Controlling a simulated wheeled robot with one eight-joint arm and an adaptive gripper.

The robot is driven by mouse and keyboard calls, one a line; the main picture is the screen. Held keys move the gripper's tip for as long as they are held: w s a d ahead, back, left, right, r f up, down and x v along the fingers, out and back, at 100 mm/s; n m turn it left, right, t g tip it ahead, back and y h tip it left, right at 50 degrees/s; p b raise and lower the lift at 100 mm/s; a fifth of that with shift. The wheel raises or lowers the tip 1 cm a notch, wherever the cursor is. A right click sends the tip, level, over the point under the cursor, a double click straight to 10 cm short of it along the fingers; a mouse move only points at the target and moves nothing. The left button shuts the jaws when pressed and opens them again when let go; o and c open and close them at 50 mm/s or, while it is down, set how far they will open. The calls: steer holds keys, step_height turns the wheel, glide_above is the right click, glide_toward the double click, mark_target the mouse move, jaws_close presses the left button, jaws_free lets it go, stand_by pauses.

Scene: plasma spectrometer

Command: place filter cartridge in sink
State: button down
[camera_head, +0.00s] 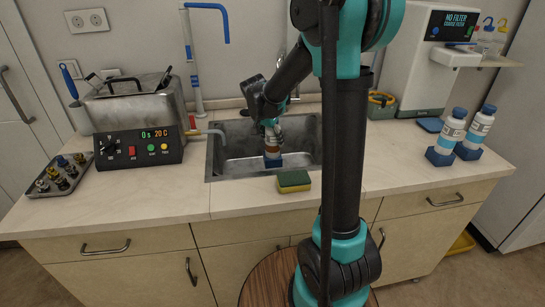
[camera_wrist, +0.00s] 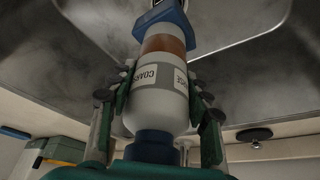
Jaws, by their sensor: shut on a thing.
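The filter cartridge (camera_head: 272,153) is white with a brown band and a blue block-shaped end. Its label in the wrist view (camera_wrist: 158,100) appears to read "COARSE". My gripper (camera_head: 271,138) reaches down into the metal sink (camera_head: 238,172) and is shut around the cartridge's white body, with a finger on each side in the wrist view (camera_wrist: 157,97). The cartridge is inside the sink opening, blue block end lowermost. I cannot tell whether that end touches the sink floor. My arm hides the sink's right part.
A yellow-green sponge (camera_head: 293,182) lies at the sink's front edge. A heated bath (camera_head: 137,120) and a tray of fittings (camera_head: 60,176) stand left.

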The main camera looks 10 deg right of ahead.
mark_target(268, 144)
step_height(268, 144, down, 8)
steer(key=shift+f, duration=0.1)
stand_by(0.4)
steer(key=c, duration=0.7)
jaws_free()
steer(key=shift+f, duration=0.1)
steer(key=v, duration=1.2)
